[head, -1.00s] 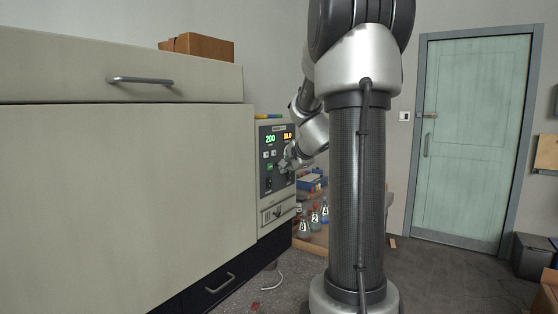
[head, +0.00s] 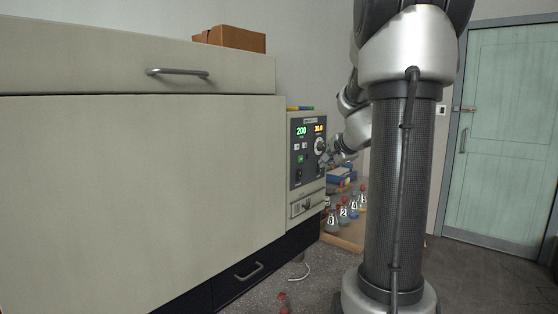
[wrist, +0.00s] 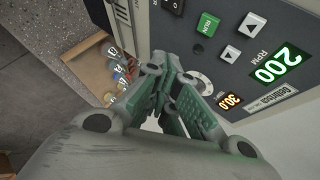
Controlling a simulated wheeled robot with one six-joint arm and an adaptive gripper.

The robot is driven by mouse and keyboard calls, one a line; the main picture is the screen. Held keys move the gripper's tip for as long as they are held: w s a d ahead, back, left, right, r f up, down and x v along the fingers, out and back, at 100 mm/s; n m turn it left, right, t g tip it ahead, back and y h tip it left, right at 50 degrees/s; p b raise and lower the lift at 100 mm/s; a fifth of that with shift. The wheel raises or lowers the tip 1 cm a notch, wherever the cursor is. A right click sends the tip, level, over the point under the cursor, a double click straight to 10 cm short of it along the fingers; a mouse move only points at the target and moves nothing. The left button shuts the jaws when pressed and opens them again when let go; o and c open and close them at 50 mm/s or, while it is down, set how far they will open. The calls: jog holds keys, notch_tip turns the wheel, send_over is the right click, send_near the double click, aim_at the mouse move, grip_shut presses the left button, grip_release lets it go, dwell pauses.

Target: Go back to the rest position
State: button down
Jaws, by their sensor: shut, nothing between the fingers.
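My gripper (head: 337,158) is at the right edge of the control panel (head: 306,168) in the head view, small and partly against my own arm. In the wrist view my gripper (wrist: 160,88) is shut, its green-padded fingers together with nothing between them. The round dial (head: 320,146) on the panel is uncovered in the head view. In the wrist view the dial (wrist: 201,84) shows just beyond the fingers, partly hidden by them. I cannot tell the exact gap between fingertips and panel. The displays read 200 in green and 30.0 in orange.
A large beige cabinet (head: 140,190) with handles fills the left. Numbered flasks (head: 343,213) stand on a low wooden surface beyond the panel, near blue boxes (head: 341,177). A green door (head: 508,140) is at right.

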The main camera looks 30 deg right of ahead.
jog(key=s+a+f+n+g+y, duration=0.1)
jog(key=s+a+f+n+g, duration=0.1)
jog(key=s+a+n, duration=0.7)
jog(key=s+a+f+n+g+y, duration=0.2)
jog(key=s+a+n+g, duration=0.3)
jog(key=s+a+n, duration=0.5)
jog(key=s+a+f, duration=0.1)
jog(key=s+a, duration=0.3)
jog(key=s, duration=0.3)
jog(key=shift+f+n, duration=0.15)
jog(key=shift+n, duration=0.15)
dwell(1.2)
